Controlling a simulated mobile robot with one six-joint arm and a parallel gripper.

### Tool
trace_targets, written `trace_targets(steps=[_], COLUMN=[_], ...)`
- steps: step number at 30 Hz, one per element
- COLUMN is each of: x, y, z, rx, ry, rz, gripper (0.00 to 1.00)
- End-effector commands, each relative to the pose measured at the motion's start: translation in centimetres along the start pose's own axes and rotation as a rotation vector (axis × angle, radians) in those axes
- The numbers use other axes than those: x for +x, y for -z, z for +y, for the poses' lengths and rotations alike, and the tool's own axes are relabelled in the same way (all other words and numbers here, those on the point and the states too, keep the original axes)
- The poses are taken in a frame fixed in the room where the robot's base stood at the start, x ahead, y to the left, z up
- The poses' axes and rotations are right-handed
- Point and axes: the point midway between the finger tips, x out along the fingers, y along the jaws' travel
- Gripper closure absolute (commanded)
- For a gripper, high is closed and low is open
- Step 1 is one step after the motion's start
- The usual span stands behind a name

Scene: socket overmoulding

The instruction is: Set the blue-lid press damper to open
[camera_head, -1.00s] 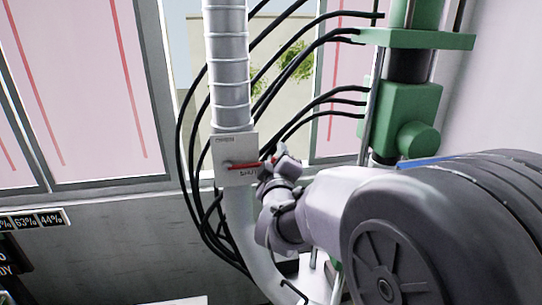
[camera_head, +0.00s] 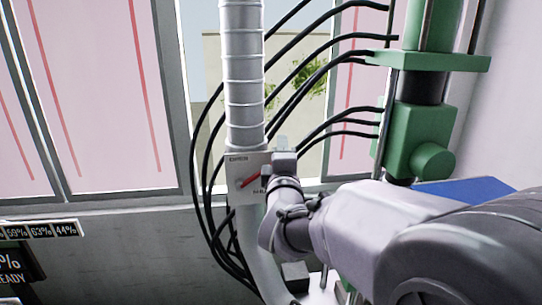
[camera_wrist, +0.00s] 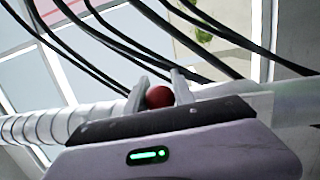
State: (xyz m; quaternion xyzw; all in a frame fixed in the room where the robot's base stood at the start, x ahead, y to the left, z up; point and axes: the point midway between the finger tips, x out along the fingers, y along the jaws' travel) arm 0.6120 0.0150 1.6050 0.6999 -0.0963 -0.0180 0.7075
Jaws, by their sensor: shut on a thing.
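The damper is a pale plate (camera_head: 238,170) on the ribbed grey duct, with small lettering at its top and more at its lower right, partly covered by my gripper. Its red lever (camera_head: 249,181) pivots at the plate's left and slopes up to the right, between level and upright. My gripper (camera_head: 278,165) is at the plate's right edge, hiding the lever's outer end. In the wrist view, the red knob (camera_wrist: 159,96) sits between my two fingers, and my gripper (camera_wrist: 160,88) is shut on it. A blue surface (camera_head: 475,188) shows behind my arm at the right.
The ribbed duct (camera_head: 243,90) rises above the plate. Several black hoses (camera_head: 322,77) curve behind and beside it. A green press column (camera_head: 420,135) stands at the right. Windows and a grey wall (camera_head: 120,255) lie behind, and a dark display (camera_head: 20,262) is at the lower left.

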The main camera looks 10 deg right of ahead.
Motion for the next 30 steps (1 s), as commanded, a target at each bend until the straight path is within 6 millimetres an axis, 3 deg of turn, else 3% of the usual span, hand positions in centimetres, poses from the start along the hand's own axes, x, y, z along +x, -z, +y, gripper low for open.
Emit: trace_targets(steps=[19, 20, 22, 23, 30], x=[-0.01, -0.01, -0.01, -0.01, -0.01], y=[0.42, 0.42, 0.42, 0.41, 0.4], z=[0.58, 0.58, 0.58, 0.57, 0.55], rx=[-0.053, -0.053, -0.053, -0.053, -0.052], ry=[-0.01, -0.01, -0.01, -0.01, -0.009], rz=[0.007, 0.007, 0.006, 0.006, 0.006], gripper=[1.0, 0.66, 0.52, 0.48, 0.48])
